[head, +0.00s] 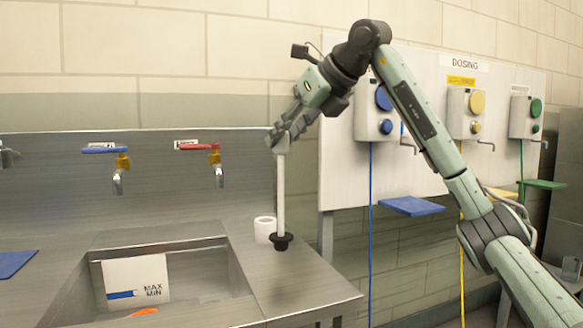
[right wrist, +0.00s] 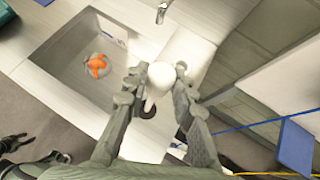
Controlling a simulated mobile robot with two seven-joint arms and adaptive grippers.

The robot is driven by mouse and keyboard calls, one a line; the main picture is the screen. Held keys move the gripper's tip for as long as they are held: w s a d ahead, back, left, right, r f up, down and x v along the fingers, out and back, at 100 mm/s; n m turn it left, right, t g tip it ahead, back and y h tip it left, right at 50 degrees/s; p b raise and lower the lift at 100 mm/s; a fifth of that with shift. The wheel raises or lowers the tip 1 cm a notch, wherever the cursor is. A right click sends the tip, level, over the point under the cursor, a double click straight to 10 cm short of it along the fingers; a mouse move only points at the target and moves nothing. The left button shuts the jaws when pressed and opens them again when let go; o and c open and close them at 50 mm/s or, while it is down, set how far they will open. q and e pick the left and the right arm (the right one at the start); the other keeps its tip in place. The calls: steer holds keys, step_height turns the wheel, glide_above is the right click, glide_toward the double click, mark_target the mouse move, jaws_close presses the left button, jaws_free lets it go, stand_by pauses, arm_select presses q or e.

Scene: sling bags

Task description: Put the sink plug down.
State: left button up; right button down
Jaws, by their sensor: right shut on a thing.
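The sink plug (head: 281,195) is a tall white pipe with a black foot, held upright over the counter to the right of the sink. My right gripper (head: 280,140) is shut on its top end. In the right wrist view the plug's white top (right wrist: 160,75) sits between the fingers (right wrist: 155,78), with part of the dark foot below. The foot is at or just above the counter; I cannot tell whether it touches. The steel sink (head: 235,268) is open, with an orange thing (right wrist: 97,66) in it.
A white ring-shaped object (head: 265,229) stands close behind and left of the plug's foot. Blue (head: 103,149) and red (head: 198,146) taps are on the backsplash. The counter (head: 290,285) in front of the foot is clear. Dosing units with trays hang at right.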

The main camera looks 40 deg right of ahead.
mark_target(281, 192)
arm_select(q)
steer(key=shift+w+r+b, duration=0.25)
steer(key=shift+r+b, duration=0.2)
steer(key=shift+r, duration=0.75)
arm_select(e)
steer(key=shift+d+f, duration=0.35)
steer(key=shift+f, duration=0.5)
steer(key=shift+d+f, duration=0.3)
steer(key=shift+f, duration=0.55)
steer(key=shift+d+f, duration=0.35)
steer(key=shift+f, duration=0.5)
steer(key=shift+f, duration=0.2)
steer(key=c, duration=1.3)
jaws_free()
arm_select(q)
steer(key=shift+r, duration=0.15)
arm_select(e)
steer(key=shift+r, duration=0.15)
